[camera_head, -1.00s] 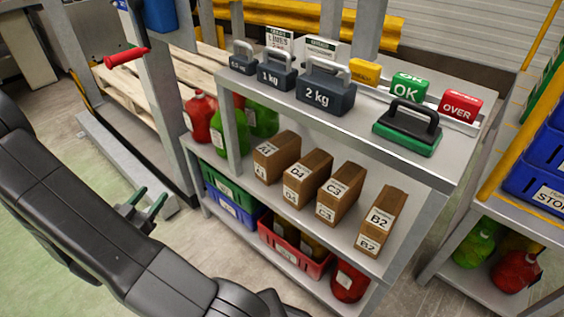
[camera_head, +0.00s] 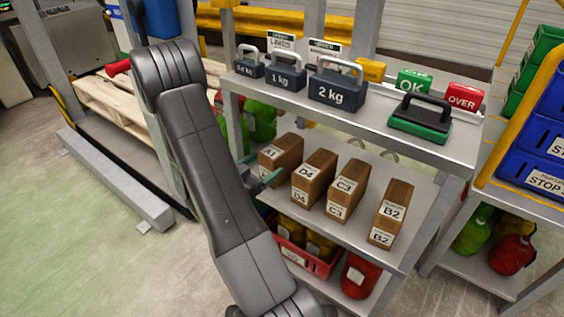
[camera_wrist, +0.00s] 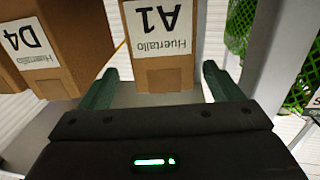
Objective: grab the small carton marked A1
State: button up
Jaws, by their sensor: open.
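The small brown carton marked A1 (camera_head: 281,155) stands on the middle shelf, leftmost in the row of cartons. In the wrist view the A1 carton (camera_wrist: 165,77) is centred, its white label upside down. My gripper (camera_head: 258,170) is at the shelf's front edge, at the near end of the carton. In the wrist view my gripper (camera_wrist: 160,69) is open, with one green finger on each side of the carton's end and a gap on both sides. How far the fingers reach along the carton is hard to tell.
The D4 carton (camera_head: 315,178) stands close beside A1, just outside one finger. The C3 carton (camera_head: 345,190) and B2 carton (camera_head: 390,212) stand further right. Weights, including a 2 kg one (camera_head: 337,90), sit on the top shelf (camera_head: 375,135) above. A shelf post stands near A1's other side.

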aim_at(277, 151)
jog(key=shift+r+b+x, duration=0.15)
jog(key=shift+b+x, duration=0.1)
jog(key=shift+x, duration=0.9)
jog(key=shift+r+b+x, duration=0.2)
jog(key=shift+b+x, duration=0.05)
jog(key=shift+x, duration=0.9)
jog(key=shift+r+b+x, duration=0.15)
jog(key=shift+b+x, duration=0.1)
jog(key=shift+x, duration=0.85)
jog(key=shift+w+a, duration=0.15)
jog(key=c, duration=1.6)
jog(key=shift+c, duration=0.2)
jog(key=shift+r, duration=0.15)
